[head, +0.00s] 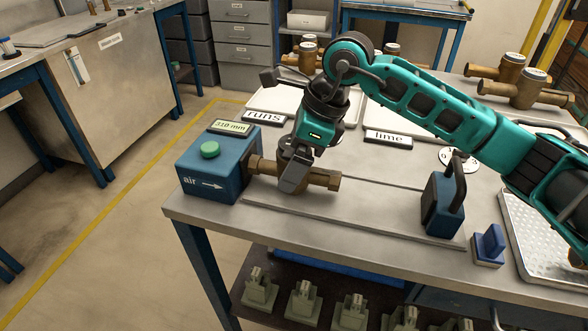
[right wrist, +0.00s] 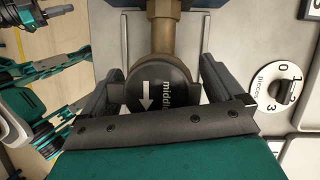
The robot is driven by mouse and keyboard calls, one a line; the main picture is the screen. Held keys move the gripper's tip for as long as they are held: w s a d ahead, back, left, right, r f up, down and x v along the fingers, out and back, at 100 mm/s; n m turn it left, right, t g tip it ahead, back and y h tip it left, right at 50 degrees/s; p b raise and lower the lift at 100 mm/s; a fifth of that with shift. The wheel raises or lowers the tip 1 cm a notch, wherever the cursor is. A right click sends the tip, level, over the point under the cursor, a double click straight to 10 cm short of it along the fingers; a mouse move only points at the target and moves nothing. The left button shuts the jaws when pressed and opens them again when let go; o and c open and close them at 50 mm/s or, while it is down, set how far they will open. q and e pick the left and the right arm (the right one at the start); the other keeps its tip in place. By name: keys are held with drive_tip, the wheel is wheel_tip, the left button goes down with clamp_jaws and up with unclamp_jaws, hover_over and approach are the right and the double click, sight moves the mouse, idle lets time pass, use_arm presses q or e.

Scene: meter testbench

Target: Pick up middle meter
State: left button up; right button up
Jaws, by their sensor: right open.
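The middle meter (head: 322,179) is a brass piece with its pipe lying along the bench, its left end against the blue air block (head: 205,170). In the right wrist view its round dark cap (right wrist: 160,88) shows a white arrow and a partly covered "middle" label. My right gripper (head: 291,186) is over the meter from above. In the right wrist view its two dark fingers (right wrist: 160,85) are open on either side of the cap; contact cannot be told. Teal and dark parts of my other arm seem to show at that view's left; its jaws are unclear.
A blue clamp block with a black handle (head: 442,208) stands right of the meter, with a small blue block (head: 488,245) beside it. Other brass meters (head: 522,80) stand at the back. White trays, label plates (head: 388,138) and a round dial (right wrist: 280,88) lie behind.

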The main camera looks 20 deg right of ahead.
drive_tip(key=shift+a+f, duration=0.1)
drive_tip(key=shift+f, duration=0.25)
drive_tip(key=shift+c, duration=0.2)
drive_tip(key=shift+r, duration=0.1)
clamp_jaws()
idle(0.4)
